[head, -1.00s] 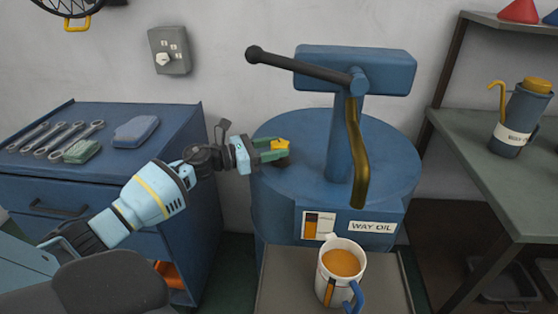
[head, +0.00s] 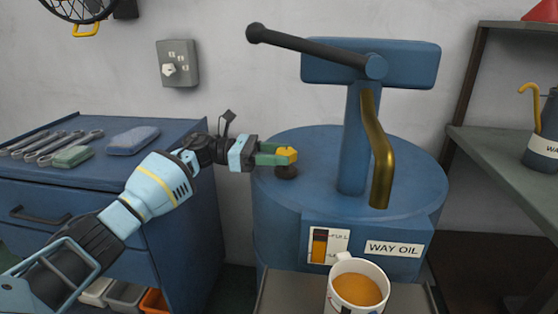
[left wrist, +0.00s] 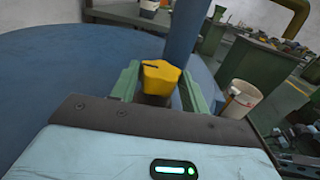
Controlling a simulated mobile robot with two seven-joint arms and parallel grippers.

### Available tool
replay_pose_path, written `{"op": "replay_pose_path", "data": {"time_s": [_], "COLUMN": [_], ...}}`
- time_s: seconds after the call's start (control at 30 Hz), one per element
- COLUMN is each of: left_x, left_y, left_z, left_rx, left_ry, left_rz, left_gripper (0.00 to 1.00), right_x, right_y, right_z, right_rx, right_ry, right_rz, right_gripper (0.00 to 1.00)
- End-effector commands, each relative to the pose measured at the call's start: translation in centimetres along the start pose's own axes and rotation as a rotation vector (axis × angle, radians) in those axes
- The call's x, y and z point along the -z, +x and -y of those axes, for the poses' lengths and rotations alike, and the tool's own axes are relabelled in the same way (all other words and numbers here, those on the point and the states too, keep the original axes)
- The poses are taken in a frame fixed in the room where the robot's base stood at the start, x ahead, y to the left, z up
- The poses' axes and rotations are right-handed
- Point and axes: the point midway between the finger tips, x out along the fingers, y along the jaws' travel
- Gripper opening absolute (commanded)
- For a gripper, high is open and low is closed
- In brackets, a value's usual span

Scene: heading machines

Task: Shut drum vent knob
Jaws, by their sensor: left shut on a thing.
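The yellow vent knob (head: 289,154) sits on a dark base on top of the blue drum (head: 320,225), left of the pump post. My left gripper (head: 284,157) reaches in from the left with its green fingers shut on the knob. In the left wrist view the yellow knob (left wrist: 159,77) stands between the two green fingers, with a dark mark on its top. My right gripper is not in view.
The pump (head: 357,140) rises from the drum, with a black lever over its left side and a brass spout. A mug (head: 357,287) stands on a tray in front. A blue tool cabinet (head: 180,215) is at left; a bench (head: 500,160) is at right.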

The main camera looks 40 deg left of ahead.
Motion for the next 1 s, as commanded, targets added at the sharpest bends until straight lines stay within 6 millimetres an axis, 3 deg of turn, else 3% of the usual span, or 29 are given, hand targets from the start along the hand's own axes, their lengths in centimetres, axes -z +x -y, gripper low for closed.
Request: {"op": "replay_pose_path", "data": {"time_s": [0.4,0.43,0.6,1.0], "left_x": [-0.36,-0.36,-0.25,-0.85], "left_y": [0.0,0.0,0.0,0.0], "left_z": [-0.03,-0.03,-0.02,-0.03], "left_rx": [0.004,0.004,0.004,0.005], "left_ry": [0.001,0.001,0.001,0.002], "left_rz": [0.006,0.007,0.004,0.002], "left_gripper": [0.22,0.47,0.67,0.67], "right_x": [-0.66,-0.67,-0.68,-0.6], "right_y": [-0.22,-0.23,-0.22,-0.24], "right_z": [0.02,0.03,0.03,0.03], "right_rx": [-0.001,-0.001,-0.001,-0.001], "right_ry": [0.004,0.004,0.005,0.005], "right_rz": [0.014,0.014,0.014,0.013], "right_gripper": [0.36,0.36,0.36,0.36]}}
